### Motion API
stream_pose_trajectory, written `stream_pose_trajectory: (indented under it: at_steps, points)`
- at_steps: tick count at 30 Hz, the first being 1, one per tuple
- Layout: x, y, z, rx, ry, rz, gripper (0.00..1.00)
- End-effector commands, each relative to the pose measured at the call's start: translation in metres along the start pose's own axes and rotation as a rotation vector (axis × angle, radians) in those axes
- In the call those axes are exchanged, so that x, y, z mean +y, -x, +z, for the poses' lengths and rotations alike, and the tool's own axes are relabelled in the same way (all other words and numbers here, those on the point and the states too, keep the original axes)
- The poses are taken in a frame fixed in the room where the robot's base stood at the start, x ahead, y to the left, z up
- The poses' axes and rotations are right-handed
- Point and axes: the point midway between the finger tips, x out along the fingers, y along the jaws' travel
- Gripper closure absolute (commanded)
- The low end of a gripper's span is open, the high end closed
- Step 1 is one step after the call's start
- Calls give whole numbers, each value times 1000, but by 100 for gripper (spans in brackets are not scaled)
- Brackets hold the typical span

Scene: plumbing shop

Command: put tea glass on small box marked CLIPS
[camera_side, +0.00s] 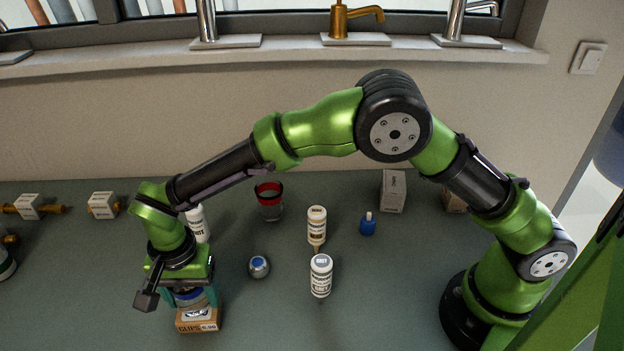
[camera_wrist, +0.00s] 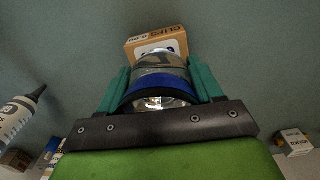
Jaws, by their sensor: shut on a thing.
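My gripper (camera_side: 193,297) points down at the front left of the counter, its teal fingers shut on a clear glass with a blue band (camera_wrist: 160,82). The small cardboard box marked CLIPS (camera_side: 199,325) is directly under the glass; its printed face also shows beyond the glass in the wrist view (camera_wrist: 147,43). The glass looks upright over the box. I cannot tell whether its base touches the box top, as the fingers and glass cover that spot. Another clear glass, with a red band (camera_side: 269,203), stands on the counter behind.
A white bottle (camera_side: 199,225) stands just behind my gripper. A blue-topped round item (camera_side: 259,267), white bottles (camera_side: 321,276) (camera_side: 317,226) and a small blue bottle (camera_side: 368,225) stand to the right. Boxes and brass fittings lie at the back left. The front middle is clear.

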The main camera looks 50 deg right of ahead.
Motion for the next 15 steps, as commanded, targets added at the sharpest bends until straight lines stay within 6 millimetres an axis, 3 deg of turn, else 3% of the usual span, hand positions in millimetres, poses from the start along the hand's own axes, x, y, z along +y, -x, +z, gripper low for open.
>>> stream_pose_trajectory:
  at_steps: [12,13,15]
  points:
    - [0,-5,0,0,-1,-1,72]
    - [0,-6,0,0,-1,-1,32]
    - [0,-5,0,0,-1,-1,21]
